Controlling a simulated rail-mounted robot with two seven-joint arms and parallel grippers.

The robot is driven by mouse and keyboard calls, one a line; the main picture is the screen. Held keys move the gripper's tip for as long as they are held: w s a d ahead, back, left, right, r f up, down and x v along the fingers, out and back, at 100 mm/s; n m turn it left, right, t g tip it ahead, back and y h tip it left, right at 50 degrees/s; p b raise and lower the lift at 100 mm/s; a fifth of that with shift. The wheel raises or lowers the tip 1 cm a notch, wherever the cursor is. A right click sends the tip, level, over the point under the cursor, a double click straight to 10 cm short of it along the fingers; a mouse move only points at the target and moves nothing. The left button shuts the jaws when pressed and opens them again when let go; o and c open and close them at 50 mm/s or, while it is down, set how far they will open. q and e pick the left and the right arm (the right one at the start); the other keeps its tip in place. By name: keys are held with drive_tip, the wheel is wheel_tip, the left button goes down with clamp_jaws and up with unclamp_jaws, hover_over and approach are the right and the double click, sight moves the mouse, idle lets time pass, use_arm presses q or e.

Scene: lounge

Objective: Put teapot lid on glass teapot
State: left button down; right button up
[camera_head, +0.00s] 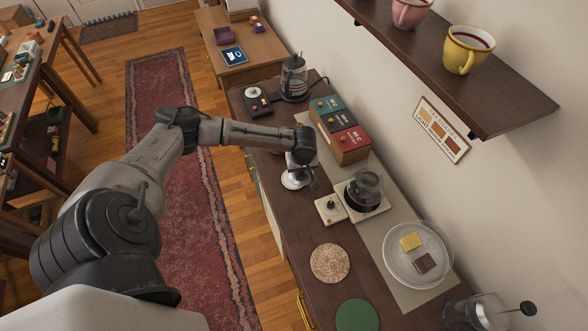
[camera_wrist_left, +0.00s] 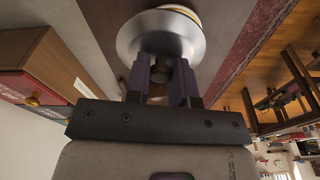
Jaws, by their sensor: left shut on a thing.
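My left gripper (camera_head: 302,168) is over the dark counter, left of the glass teapot. In the left wrist view, my left gripper (camera_wrist_left: 166,82) is shut on the dark knob of a round, silver lid-like piece (camera_wrist_left: 150,30). The piece also shows pale below the gripper in the head view (camera_head: 291,181). I cannot tell whether it touches the counter. The glass teapot (camera_head: 366,186) stands on a pale square base and has dark contents. A small white square tile (camera_head: 326,216) with a dark knobbed piece on it lies between gripper and teapot. My right gripper is not in view.
Green and red boxes (camera_head: 341,133) stand just behind my left gripper. A round tray (camera_head: 402,271) with a yellow and a brown square, a cork disc (camera_head: 329,263) and a green disc (camera_head: 357,315) lie nearer. A glass press (camera_head: 478,312) stands front right. A shelf (camera_head: 500,95) hangs above right.

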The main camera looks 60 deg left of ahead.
use_arm(q)
drive_tip(key=w+d+r+p, duration=0.3)
drive_tip(key=w+d+r, duration=0.3)
drive_tip(key=d+r, duration=0.25)
drive_tip(key=w+d+r+p, duration=0.4)
drive_tip(key=w+d+r, duration=0.2)
drive_tip(key=d+r, duration=0.25)
drive_tip(key=w+d+r+p, duration=0.1)
drive_tip(key=w+d, duration=0.1)
drive_tip(key=w, duration=0.2)
drive_tip(key=shift+w+a+f+m+t, duration=0.15)
drive_tip(key=shift+a+f+m, duration=0.9)
drive_tip(key=shift+m, duration=0.45)
drive_tip(key=shift+w+a+f+m+t, duration=0.15)
drive_tip(key=shift+a+f+m, duration=0.85)
drive_tip(key=shift+m, duration=0.5)
drive_tip(key=shift+d+f, duration=0.1)
drive_tip(key=shift+f, duration=0.2)
